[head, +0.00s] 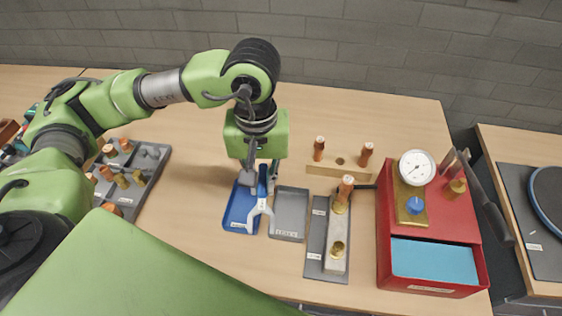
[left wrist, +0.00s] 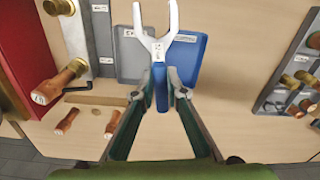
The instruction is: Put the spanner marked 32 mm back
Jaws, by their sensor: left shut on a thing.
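My left gripper (head: 262,176) is shut on the blue handle of a spanner (head: 259,207) with a pale, open-ended head. In the left wrist view, the fingers (left wrist: 162,88) pinch the blue handle, and the spanner's forked head (left wrist: 167,38) points away from the gripper. No size marking on the spanner is readable. A blue tray (head: 238,218) and a grey tray (head: 291,204) lie side by side beneath it. The spanner overlaps the seam between them in both views; I cannot tell whether it touches either. The tray labels are too small to read. My right gripper is not in view.
A grey organiser with copper and brass fittings (head: 156,152) stands left. To the right are a wooden rack (head: 322,171) with copper pieces, a grey plate with a brass-fitted block (head: 316,257), and a red case with a gauge (head: 384,237). Bare table lies behind the trays.

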